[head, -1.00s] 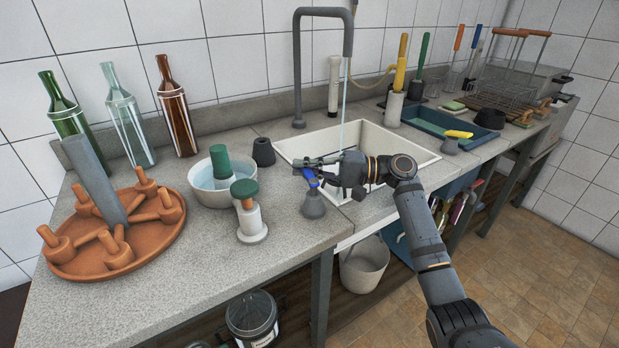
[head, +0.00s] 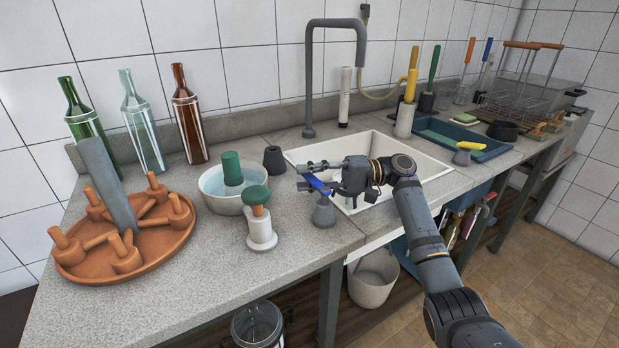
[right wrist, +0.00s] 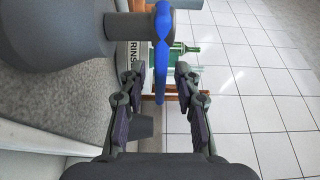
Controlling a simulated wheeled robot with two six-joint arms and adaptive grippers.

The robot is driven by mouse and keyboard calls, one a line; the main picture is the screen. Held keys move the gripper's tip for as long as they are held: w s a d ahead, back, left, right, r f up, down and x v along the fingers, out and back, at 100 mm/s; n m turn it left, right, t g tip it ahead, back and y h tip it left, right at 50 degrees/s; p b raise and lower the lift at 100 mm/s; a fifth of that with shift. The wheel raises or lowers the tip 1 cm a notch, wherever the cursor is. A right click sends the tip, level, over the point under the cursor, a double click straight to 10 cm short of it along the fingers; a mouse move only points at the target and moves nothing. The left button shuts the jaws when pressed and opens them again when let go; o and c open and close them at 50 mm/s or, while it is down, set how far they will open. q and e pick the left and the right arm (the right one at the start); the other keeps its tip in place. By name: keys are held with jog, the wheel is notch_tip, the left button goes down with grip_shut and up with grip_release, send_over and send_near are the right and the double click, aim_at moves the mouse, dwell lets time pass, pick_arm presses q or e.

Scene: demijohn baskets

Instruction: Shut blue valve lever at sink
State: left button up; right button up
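The blue valve lever (head: 317,184) sits on a grey conical base (head: 324,214) on the worktop, just left of the white sink (head: 432,166). My right gripper (head: 306,177) reaches in from the right at the lever. In the right wrist view, the blue lever (right wrist: 161,52) points down the picture between the two fingers of my right gripper (right wrist: 160,82), with a gap on each side. The fingers are open. The grey tap (head: 309,85) arches over the sink, and no water stream shows below its mouth. My left gripper is out of view.
A white bowl (head: 216,203) with a green-topped piece, a green-capped stand (head: 261,228) and a terracotta tray (head: 92,273) stand to the left. Several bottles (head: 141,127) line the wall. A blue tray (head: 483,151) lies right of the sink.

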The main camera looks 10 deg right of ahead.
jog(key=s+d, duration=0.1)
jog(key=d, duration=1.1)
jog(key=shift+s, duration=0.15)
